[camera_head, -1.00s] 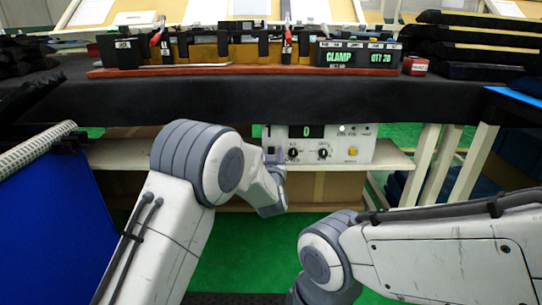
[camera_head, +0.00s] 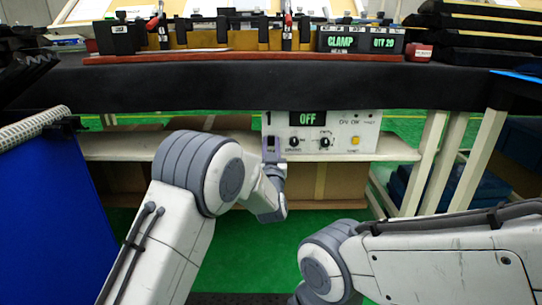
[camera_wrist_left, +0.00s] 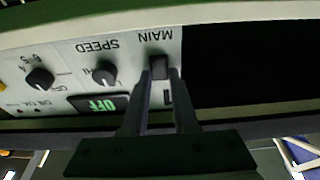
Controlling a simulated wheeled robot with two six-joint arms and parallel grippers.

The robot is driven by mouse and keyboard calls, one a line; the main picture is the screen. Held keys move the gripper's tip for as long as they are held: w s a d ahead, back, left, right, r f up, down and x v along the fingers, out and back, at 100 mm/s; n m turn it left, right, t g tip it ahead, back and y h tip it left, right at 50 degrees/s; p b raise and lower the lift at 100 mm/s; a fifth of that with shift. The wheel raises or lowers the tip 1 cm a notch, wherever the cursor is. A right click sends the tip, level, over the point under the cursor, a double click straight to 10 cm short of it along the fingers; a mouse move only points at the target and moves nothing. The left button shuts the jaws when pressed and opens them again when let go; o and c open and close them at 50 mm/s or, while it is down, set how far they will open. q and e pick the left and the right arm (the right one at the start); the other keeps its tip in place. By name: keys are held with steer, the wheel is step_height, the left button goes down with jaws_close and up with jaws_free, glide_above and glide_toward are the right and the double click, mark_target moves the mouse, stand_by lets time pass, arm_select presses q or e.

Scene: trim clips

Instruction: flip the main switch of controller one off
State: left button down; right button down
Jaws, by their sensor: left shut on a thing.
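The controller (camera_head: 340,147) is a white box on the shelf under the bench, with a small display (camera_head: 307,118) that reads OFF. Its front has two black knobs, a yellow button and a main switch. In the left wrist view the dark main switch (camera_wrist_left: 159,67) sits by the label MAIN. My left gripper (camera_wrist_left: 160,75) is shut on the switch, one finger on each side of it. In the head view my left gripper (camera_head: 272,150) is at the left part of the controller's front. The right arm shows at lower right, but its gripper is out of view.
Above the controller is a dark bench (camera_head: 250,87) carrying a clamp fixture and a sign (camera_head: 361,43) reading CLAMP QTY 20. The shelf (camera_head: 115,147) left of the controller is bare. A blue panel (camera_head: 60,220) stands at left.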

arm_select(q)
steer(key=shift+f+t+b, duration=0.15)
steer(key=shift+t+b, duration=0.25)
steer(key=shift+b, duration=0.05)
arm_select(e)
steer(key=shift+f, duration=0.95)
arm_select(q)
steer(key=c, duration=0.7)
jaws_free()
steer(key=p+v, duration=0.3)
steer(key=v, duration=0.7)
steer(key=shift+s, duration=0.2)
arm_select(e)
step_height(320, 180, up, 3)
steer(key=shift+r, duration=0.2)
